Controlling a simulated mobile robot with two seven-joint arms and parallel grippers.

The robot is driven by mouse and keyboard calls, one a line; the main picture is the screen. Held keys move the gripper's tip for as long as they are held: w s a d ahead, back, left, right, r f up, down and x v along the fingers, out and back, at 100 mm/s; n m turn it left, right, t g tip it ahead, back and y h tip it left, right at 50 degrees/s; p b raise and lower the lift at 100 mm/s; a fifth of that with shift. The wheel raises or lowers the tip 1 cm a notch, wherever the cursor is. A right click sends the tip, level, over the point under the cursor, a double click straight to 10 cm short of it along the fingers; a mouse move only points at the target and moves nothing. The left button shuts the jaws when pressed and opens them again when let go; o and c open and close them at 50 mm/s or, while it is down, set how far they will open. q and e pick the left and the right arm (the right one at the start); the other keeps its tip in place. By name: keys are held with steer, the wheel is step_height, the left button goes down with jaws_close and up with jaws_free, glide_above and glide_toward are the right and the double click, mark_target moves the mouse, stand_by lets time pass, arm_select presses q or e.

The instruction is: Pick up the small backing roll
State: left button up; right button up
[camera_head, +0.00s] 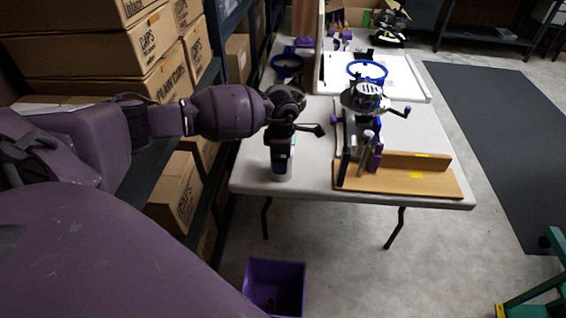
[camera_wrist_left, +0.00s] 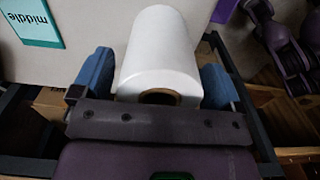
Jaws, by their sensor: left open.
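The small backing roll (camera_wrist_left: 160,48), a white cylinder with a brown core, lies between the two blue fingers of my left gripper (camera_wrist_left: 157,78) in the left wrist view. The fingers are open, one on each side of the roll; I cannot tell whether either touches it. In the head view my left gripper (camera_head: 281,138) is at the table's left front corner, and the white roll (camera_head: 283,174) shows below it, partly hidden by the gripper. My right gripper is not in view.
The light table (camera_head: 310,180) holds a purple and silver machine (camera_head: 365,110) on a wooden base (camera_head: 400,180), right of my gripper. Shelves with cardboard boxes (camera_head: 110,50) stand close on the left. A purple bin (camera_head: 273,284) is on the floor. A teal card (camera_wrist_left: 30,22) reads "middle".

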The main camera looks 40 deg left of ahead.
arm_select(q)
steer(key=shift+r, duration=0.15)
steer(key=shift+c, duration=0.2)
steer(key=c, duration=1)
steer(key=shift+r, duration=0.25)
step_height(320, 180, up, 20)
steer(key=p, duration=0.2)
steer(key=shift+f+p, duration=0.25)
steer(key=shift+p, duration=0.1)
